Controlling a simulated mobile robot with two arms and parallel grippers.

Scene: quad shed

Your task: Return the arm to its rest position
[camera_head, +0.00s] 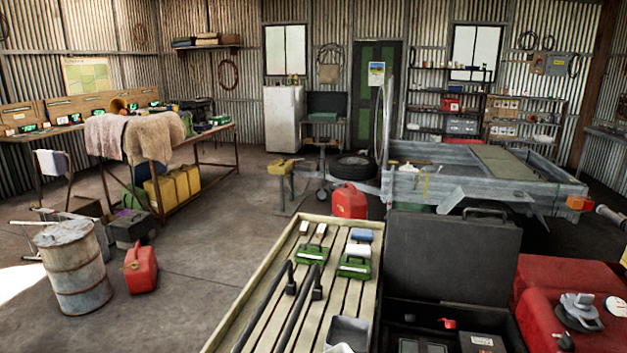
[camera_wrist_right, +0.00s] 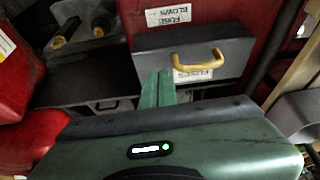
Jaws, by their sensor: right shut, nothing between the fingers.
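My right gripper (camera_wrist_right: 157,90) shows in the right wrist view, its two green fingers shut together with nothing between them. The fingertips point at the lower front of a grey box (camera_wrist_right: 160,55) with a yellow handle (camera_wrist_right: 198,61) and a label reading FUSES. Whether they touch it I cannot tell. My left gripper is in neither view, and I cannot make out my right gripper in the head view.
In the head view, an open black case (camera_head: 453,255) stands beside a slatted wooden bench (camera_head: 263,290) holding green boxes (camera_head: 354,267). Red bodywork (camera_head: 560,272) lies at the right. A trailer (camera_head: 437,187) stands behind. The concrete floor (camera_head: 205,245) is open at left centre.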

